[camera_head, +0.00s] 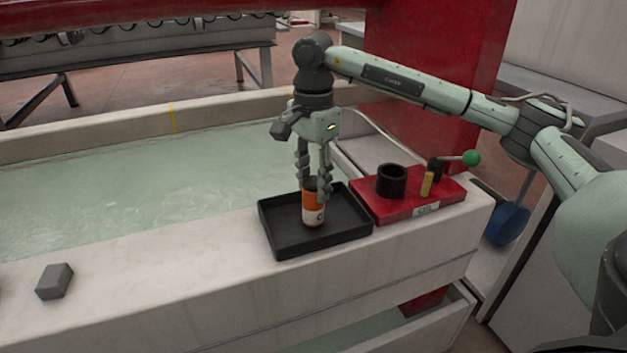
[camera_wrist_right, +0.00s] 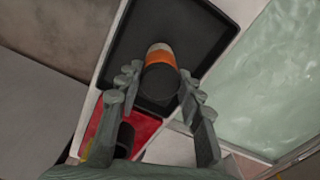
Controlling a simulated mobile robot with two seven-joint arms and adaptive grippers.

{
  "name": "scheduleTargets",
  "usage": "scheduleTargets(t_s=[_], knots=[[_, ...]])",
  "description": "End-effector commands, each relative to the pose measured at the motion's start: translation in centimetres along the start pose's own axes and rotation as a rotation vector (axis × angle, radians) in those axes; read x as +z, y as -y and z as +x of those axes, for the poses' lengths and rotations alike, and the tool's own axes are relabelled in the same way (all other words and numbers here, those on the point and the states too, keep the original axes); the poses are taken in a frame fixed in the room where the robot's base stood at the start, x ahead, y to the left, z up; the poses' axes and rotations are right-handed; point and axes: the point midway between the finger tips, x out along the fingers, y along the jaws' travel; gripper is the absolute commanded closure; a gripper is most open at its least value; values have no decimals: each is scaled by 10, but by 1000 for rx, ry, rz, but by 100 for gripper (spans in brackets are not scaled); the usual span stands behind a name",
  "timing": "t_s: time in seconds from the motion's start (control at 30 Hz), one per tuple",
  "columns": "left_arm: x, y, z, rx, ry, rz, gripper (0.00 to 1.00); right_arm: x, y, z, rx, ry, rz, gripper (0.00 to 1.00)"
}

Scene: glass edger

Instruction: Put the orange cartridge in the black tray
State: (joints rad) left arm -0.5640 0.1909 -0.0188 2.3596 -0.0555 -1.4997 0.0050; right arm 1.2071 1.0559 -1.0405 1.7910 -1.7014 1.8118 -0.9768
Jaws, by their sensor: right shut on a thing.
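The orange cartridge (camera_head: 313,214), with a white label band and a dark top, stands upright inside the black tray (camera_head: 283,244), or just above its floor; I cannot tell whether it touches. My right gripper (camera_head: 314,187) comes down from above with its fingers around the top of the cartridge. In the right wrist view the cartridge (camera_wrist_right: 160,68) shows between the fingers of the right gripper (camera_wrist_right: 160,85), with the black tray (camera_wrist_right: 205,25) behind it. My left gripper is not in view.
A red block (camera_head: 408,203) with a black cup (camera_head: 391,181), a yellow piece and a green-knobbed lever stands right beside the tray. A grey block (camera_head: 54,281) lies on the ledge at left. A water-filled basin (camera_head: 130,190) lies behind the ledge.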

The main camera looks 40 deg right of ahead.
Motion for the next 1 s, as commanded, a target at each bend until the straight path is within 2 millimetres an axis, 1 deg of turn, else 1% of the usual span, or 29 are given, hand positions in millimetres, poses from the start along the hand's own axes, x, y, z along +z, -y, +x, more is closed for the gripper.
scheduleTargets(t_s=[0.27,0.3,0.43,0.77,0.8,0.87,0.97,1.0], knots=[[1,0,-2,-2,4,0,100,0,0,3,0,0,0,97],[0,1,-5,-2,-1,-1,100,0,0,3,0,0,0,60],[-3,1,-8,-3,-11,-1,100,0,0,2,0,0,0,44],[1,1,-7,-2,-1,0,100,0,0,1,0,0,0,43],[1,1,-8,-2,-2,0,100,0,0,-1,0,0,0,43],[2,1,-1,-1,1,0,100,0,1,-6,-2,0,0,43],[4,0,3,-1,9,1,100,1,1,-23,-4,1,0,43],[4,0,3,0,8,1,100,1,1,-32,-3,1,0,43]])
